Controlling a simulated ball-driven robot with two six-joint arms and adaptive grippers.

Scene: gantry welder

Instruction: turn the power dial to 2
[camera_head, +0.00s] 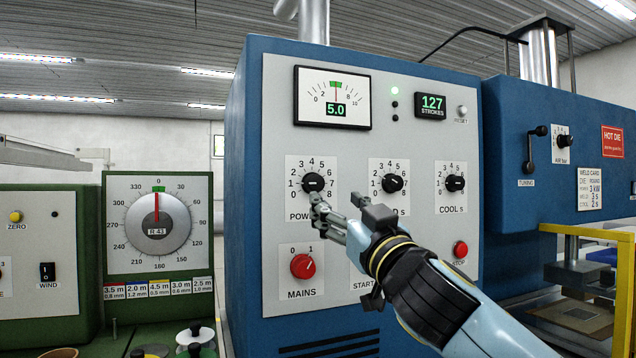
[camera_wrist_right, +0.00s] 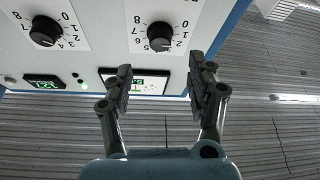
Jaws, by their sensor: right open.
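The power dial (camera_head: 313,182) is a black knob on a white plate numbered 0 to 8, on the blue cabinet's pale front. Its pointer is too small to read surely. My right gripper (camera_head: 322,208) is just below the knob in the head view, its fingers partly covering the "POWER" label. In the wrist view, upside down, the power dial (camera_wrist_right: 160,37) lies beyond the open fingertips of the right gripper (camera_wrist_right: 160,80), with nothing between them. I see no contact with the knob. My left gripper is not in view.
The meter (camera_head: 332,98) above reads 5.0. Two more black dials (camera_head: 392,183) (camera_head: 455,183) sit to the right. The red mains knob (camera_head: 303,266) is below, and a red stop button (camera_head: 460,249) is lower right. A green machine (camera_head: 150,270) stands left.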

